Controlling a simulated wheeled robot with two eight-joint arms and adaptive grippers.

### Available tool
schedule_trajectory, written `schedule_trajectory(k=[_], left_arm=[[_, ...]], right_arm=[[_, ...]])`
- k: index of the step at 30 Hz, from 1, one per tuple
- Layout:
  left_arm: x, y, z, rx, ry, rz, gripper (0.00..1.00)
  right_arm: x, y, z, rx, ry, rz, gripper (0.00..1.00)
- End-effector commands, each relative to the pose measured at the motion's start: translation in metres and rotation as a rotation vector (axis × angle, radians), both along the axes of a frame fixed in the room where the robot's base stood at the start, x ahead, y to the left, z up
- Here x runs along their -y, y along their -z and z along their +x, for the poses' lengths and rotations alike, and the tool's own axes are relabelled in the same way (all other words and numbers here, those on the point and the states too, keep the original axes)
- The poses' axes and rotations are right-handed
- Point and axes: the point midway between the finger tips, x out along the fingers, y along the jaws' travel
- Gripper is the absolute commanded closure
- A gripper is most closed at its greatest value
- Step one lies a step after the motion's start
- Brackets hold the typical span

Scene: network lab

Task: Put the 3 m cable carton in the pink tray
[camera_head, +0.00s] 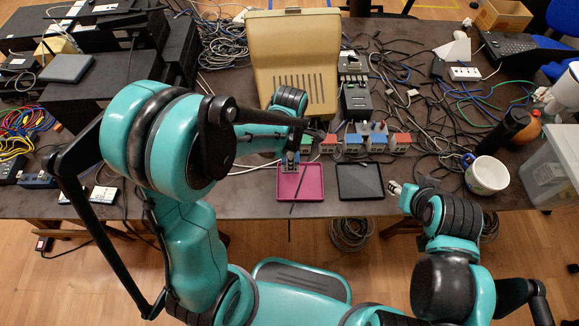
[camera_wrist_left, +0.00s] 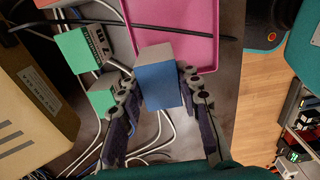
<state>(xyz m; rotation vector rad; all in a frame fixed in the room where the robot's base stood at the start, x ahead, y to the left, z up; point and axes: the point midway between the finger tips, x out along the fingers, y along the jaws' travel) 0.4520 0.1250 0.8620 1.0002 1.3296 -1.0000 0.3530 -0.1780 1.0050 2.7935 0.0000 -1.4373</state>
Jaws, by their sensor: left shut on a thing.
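My left gripper (camera_head: 290,160) is over the back edge of the pink tray (camera_head: 312,182). In the left wrist view, its fingers (camera_wrist_left: 160,100) are on both sides of a small carton with a blue face (camera_wrist_left: 158,84) and a grey top, and are shut on it. The carton overlaps the edge of the pink tray (camera_wrist_left: 178,22) in that view; I cannot tell whether it touches the tray.
A black tray (camera_head: 360,182) lies right of the pink tray. Behind them stand several small cartons, including a blue one (camera_head: 375,142) and a red one (camera_head: 400,141). A beige case (camera_head: 295,60) stands behind. A dark cable crosses the pink tray. A white mug (camera_head: 487,175) is at right.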

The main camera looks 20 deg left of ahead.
Motion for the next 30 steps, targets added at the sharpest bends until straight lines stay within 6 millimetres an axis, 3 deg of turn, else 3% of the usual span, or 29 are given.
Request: schedule_trajectory(k=[5,12,24,25,27,30], left_arm=[[-0.007,0.009,0.004,0.0,0.0,0.0,0.99],[-0.007,0.044,0.004,0.0,0.0,0.0,0.99],[-0.006,0.048,0.004,0.0,0.0,0.0,0.99],[-0.006,0.048,0.004,0.0,0.0,0.0,0.61],[-0.006,0.047,0.004,0.0,0.0,0.0,0.46],[-0.006,0.047,0.004,0.0,0.0,0.0,0.46]], right_arm=[[0.0,0.005,0.0,0.0,0.0,0.0,0.6],[0.0,0.023,0.0,0.0,0.0,0.0,0.6],[0.0,0.026,0.0,0.0,0.0,0.0,0.6],[0.0,0.026,0.0,0.0,0.0,0.0,0.6],[0.0,0.025,0.0,0.0,0.0,0.0,0.6],[0.0,0.025,0.0,0.0,0.0,0.0,0.6]])
